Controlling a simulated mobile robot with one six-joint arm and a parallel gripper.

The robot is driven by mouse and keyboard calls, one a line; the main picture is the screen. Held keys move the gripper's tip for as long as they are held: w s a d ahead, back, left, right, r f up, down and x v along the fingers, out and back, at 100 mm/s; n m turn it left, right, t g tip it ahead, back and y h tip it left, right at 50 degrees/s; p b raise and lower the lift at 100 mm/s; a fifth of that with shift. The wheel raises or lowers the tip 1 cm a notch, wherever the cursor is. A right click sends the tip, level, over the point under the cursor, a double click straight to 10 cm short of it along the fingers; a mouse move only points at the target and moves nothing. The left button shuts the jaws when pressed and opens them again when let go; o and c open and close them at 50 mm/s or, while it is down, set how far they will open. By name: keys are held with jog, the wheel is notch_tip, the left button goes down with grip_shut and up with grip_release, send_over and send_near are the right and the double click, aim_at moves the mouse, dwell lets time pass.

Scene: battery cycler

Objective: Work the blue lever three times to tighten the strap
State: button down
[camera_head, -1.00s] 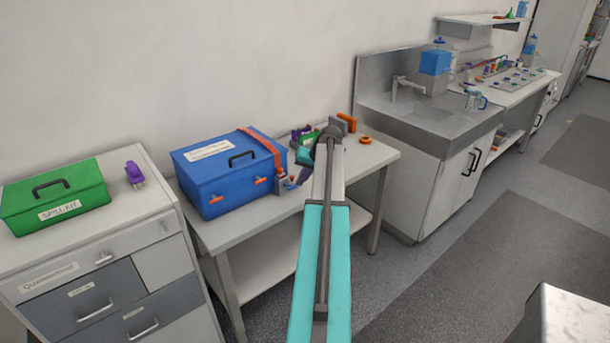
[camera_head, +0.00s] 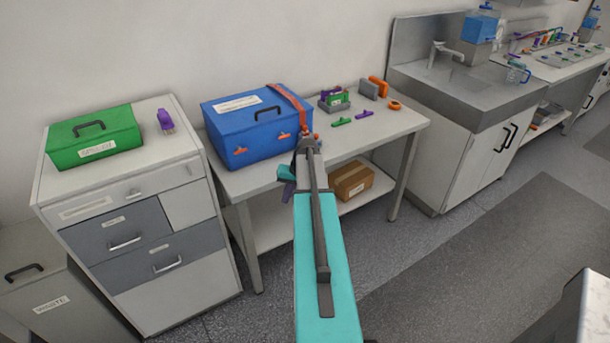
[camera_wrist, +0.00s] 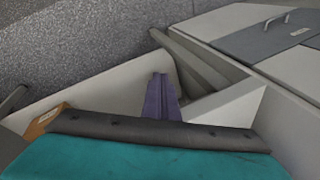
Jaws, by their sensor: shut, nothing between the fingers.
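The blue box (camera_head: 236,148) sits on the table with an orange strap (camera_head: 289,97) over its right end. The strap's lower end and the blue lever are hidden behind my arm in the head view; the wrist view shows neither. My gripper (camera_head: 287,194) has purple fingers and hangs just in front of the table's front edge, below and in front of the strap's end. In the wrist view my gripper (camera_wrist: 161,80) is shut and empty, seen against the table and its frame.
Green and purple clips (camera_head: 341,121) and an orange ring (camera_head: 394,105) lie on the table to the right. A cardboard box (camera_head: 352,184) sits on the lower shelf. A drawer cabinet (camera_head: 190,173) stands left, a sink (camera_head: 470,90) right. The floor in front is open.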

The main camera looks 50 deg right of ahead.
jog(key=s+a+f+n+g, duration=0.1)
jog(key=s+a+f, duration=0.1)
jog(key=a+f, duration=0.6)
jog(key=s+a+f+n+g+y, duration=0.15)
jog(key=a+f, duration=0.25)
jog(key=a, duration=0.8)
jog(key=s+a+f+n+g+h, duration=0.1)
jog(key=s+a+f+n+g, duration=0.1)
jog(key=a+f, duration=0.6)
jog(key=s+a+f+n+g+h, duration=0.1)
jog(key=s+a+f+n+g, duration=0.1)
jog(key=s+a, duration=0.7)
jog(key=s+a+f+n+g+h+b, duration=0.1)
jog(key=s+a+f, duration=0.4)
jog(key=s+a, duration=0.5)
jog(key=s+n+g, duration=0.1)
jog(key=s, duration=0.2)
jog(key=shift+s+a+g, duration=0.15)
jog(key=shift+s+g, duration=0.2)
jog(key=shift+n, duration=0.25)
